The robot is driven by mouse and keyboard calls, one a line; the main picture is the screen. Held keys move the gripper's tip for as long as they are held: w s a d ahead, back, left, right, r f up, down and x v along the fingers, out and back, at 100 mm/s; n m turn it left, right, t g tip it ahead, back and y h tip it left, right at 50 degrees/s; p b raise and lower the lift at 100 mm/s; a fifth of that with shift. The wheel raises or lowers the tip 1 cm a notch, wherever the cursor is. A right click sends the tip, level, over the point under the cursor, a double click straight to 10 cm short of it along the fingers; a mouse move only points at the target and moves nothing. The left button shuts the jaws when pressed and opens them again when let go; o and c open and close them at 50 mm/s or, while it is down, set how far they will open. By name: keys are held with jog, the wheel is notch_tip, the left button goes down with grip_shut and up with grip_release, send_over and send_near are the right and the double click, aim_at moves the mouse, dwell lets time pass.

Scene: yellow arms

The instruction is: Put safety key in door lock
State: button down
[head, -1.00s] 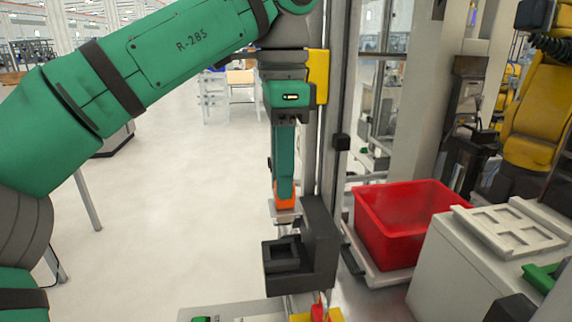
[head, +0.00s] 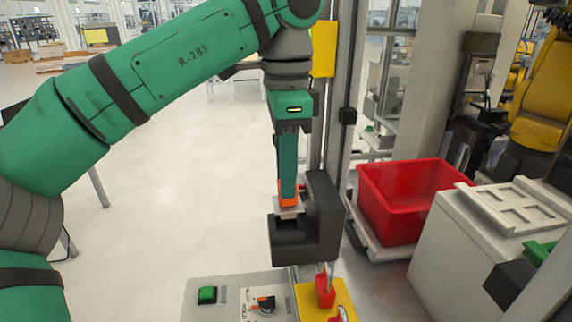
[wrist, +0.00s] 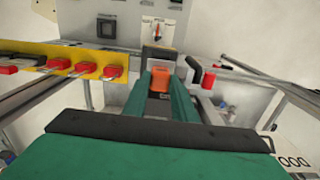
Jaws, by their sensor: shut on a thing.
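The safety key has an orange body (head: 289,195) and a pale metal tongue below it. My gripper (head: 287,185) points down, its green fingers shut on the orange body. The wrist view shows the orange key (wrist: 160,80) between the two fingers. The black door lock (head: 318,225) is fixed by the grey frame post, with a lower block in front of a taller one. The key's tongue is at the top of the lower block. I cannot tell whether its tip is inside. The lock is partly visible behind the key in the wrist view (wrist: 157,54).
Below the lock is a grey panel (head: 205,312) with a green button and a rotary switch. Beside it is a yellow plate (head: 305,297) with red pieces. A red bin (head: 410,195) stands right, next to a white cabinet (head: 430,262). Open floor lies left.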

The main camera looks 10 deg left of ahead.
jog(key=shift+f, duration=1.65)
jog(key=c, duration=1.4)
grip_release()
jog(key=shift+r, duration=3.75)
